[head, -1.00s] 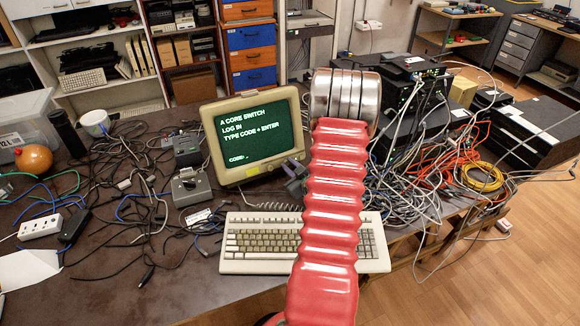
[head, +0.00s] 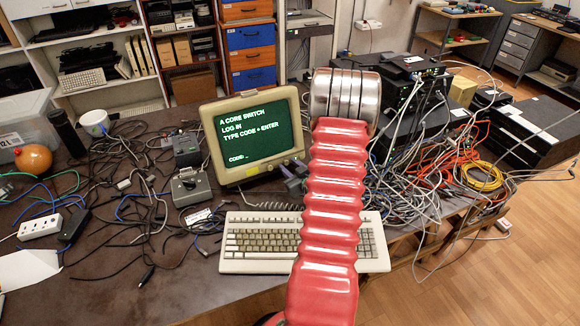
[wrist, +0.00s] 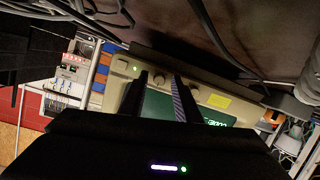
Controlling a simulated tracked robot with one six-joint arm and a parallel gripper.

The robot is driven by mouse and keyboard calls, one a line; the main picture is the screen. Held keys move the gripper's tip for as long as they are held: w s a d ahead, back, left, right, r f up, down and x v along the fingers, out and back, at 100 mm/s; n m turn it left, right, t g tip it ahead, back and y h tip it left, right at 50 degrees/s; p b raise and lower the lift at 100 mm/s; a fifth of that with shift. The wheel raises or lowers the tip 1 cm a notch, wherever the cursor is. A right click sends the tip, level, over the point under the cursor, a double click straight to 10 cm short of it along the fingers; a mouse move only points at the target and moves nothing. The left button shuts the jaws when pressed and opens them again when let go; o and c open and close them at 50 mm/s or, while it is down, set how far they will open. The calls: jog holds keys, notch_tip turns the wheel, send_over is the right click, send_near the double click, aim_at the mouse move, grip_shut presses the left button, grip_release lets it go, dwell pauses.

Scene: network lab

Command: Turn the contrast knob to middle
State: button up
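The beige monitor (head: 229,171) with a green-text screen stands on the table. Small knobs sit along its lower bezel. In the wrist view, where the monitor appears inverted, one round knob (wrist: 158,79) lies between the fingertips as seen, and another knob (wrist: 122,64) is nearer the bezel's end. I cannot read which is contrast. My gripper (wrist: 160,77) is open, its two dark fingers apart and pointing at the bezel. I cannot tell whether they touch the knob. In the head view my gripper (head: 291,174) is at the screen's lower right corner, partly behind my red arm.
A beige keyboard (head: 262,244) lies in front of the monitor, below my arm. A grey box with a lever (head: 190,187) stands to its left. Tangled cables cover the table on both sides. A yellow note (wrist: 219,101) is on the bezel.

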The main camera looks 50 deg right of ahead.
jog(key=shift+o, duration=0.3)
jog(key=shift+r, duration=0.1)
notch_tip(320, 180, up, 10)
dwell(0.6)
dwell(0.6)
